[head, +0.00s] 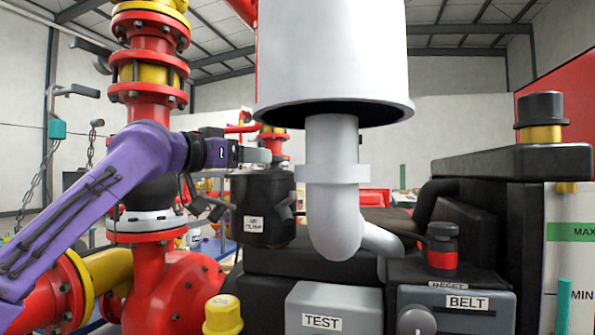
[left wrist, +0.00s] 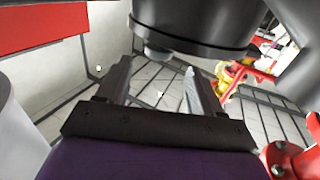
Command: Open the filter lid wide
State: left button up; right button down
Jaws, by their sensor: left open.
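The air filter (head: 262,218) is a black canister with a white label, left of the grey pipe in the head view. Its black lid (head: 262,178) appears to lie on top, closed or nearly so. My left gripper (head: 262,155) is just above the lid in the head view. In the left wrist view the left gripper (left wrist: 155,90) has its two fingers apart with nothing between them. A dark round rim, apparently the filter's (left wrist: 195,30), is close beyond the fingertips; I cannot tell whether they touch. My right gripper is not in view.
A large white cylinder (head: 333,60) and grey bent pipe (head: 335,205) stand right of the filter. Red piping (head: 150,80) rises at left. A TEST box (head: 333,308), BELT panel (head: 450,290) and red-and-black knob (head: 441,250) are in front.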

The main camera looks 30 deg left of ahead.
aim_at(280, 157)
pick_arm(q)
jog(key=w+p, duration=0.1)
jog(key=w+r+p, duration=0.1)
jog(key=w+p, duration=0.1)
jog(key=w, duration=0.1)
jog(key=shift+d+r+p, duration=0.25)
jog(key=shift+d+p, duration=0.15)
jog(key=w, duration=0.1)
jog(key=w+p, duration=0.1)
jog(key=w, duration=0.1)
jog(key=w+p, duration=0.1)
jog(key=w, duration=0.1)
jog(key=shift+d+f, duration=0.35)
jog(key=shift+f, duration=0.05)
jog(key=shift+w+f+p, duration=0.1)
jog(key=shift+w+p, duration=0.15)
jog(key=shift+p, duration=0.05)
grip_shut()
